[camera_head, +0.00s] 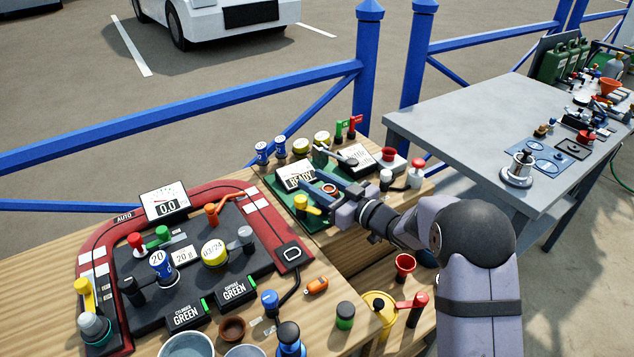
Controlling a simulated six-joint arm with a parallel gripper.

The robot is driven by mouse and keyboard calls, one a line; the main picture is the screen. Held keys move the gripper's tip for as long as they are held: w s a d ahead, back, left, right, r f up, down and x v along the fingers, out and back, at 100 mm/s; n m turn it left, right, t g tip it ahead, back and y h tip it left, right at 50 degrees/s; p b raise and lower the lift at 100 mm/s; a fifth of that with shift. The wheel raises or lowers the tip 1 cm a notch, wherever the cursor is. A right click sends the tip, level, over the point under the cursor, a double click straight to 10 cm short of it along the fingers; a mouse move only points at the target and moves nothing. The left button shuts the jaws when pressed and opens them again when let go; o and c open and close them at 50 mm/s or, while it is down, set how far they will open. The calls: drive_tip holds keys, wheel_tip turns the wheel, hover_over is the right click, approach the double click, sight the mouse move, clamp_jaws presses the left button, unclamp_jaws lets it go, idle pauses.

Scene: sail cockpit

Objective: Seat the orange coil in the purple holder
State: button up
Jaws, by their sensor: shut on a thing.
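My gripper (322,192) reaches left over the green panel (286,207) with the READY display. It is shut on a small orange ring-like thing (330,188), which looks like the orange coil. The fingers hide part of it, and I cannot tell whether it touches the panel below. I cannot make out a purple holder; my gripper and arm cover part of the panel where it could be.
A red-framed black console (180,270) with knobs and levers stands at left. A yellow-handled lever (306,204) is close below my gripper. A grey table (460,125) is at right.

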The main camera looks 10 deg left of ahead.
sight(336, 194)
drive_tip(key=shift+f, duration=0.15)
drive_tip(key=o, duration=0.8)
drive_tip(key=shift+o, duration=0.2)
drive_tip(key=shift+p+v, duration=1)
drive_tip(key=shift+v, duration=4.5)
